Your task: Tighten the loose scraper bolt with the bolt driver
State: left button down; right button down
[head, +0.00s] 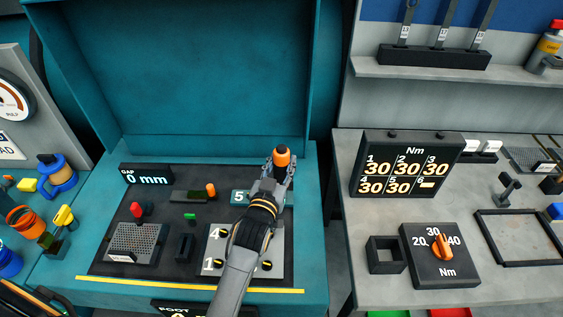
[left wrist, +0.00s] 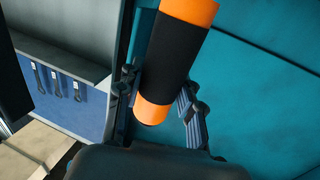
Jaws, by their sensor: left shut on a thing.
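The bolt driver (head: 282,157) has an orange and black handle and stands roughly upright in my left gripper (head: 279,172). In the left wrist view its handle (left wrist: 171,60) fills the space between the fingers (left wrist: 160,105). My right gripper is out of view.
The torque display (head: 407,165) reads 30 for 1 to 5 and a dash for 6. The torque dial (head: 441,250) points near 30. A dark square holder (head: 385,254) looks empty. A teal hood wall (head: 200,80) stands behind the deck.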

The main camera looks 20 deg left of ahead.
aim_at(282, 151)
pick_arm(q)
jog(key=shift+f+p, duration=0.2)
jog(key=shift+p, duration=0.2)
dwell(0.7)
jog(key=shift+f, duration=0.2)
dwell(0.6)
jog(key=shift+r, duration=0.1)
notch_tip(282, 151, up, 6)
jog(key=p, duration=0.6)
jog(key=shift+r, duration=0.2)
jog(key=shift+f, duration=0.1)
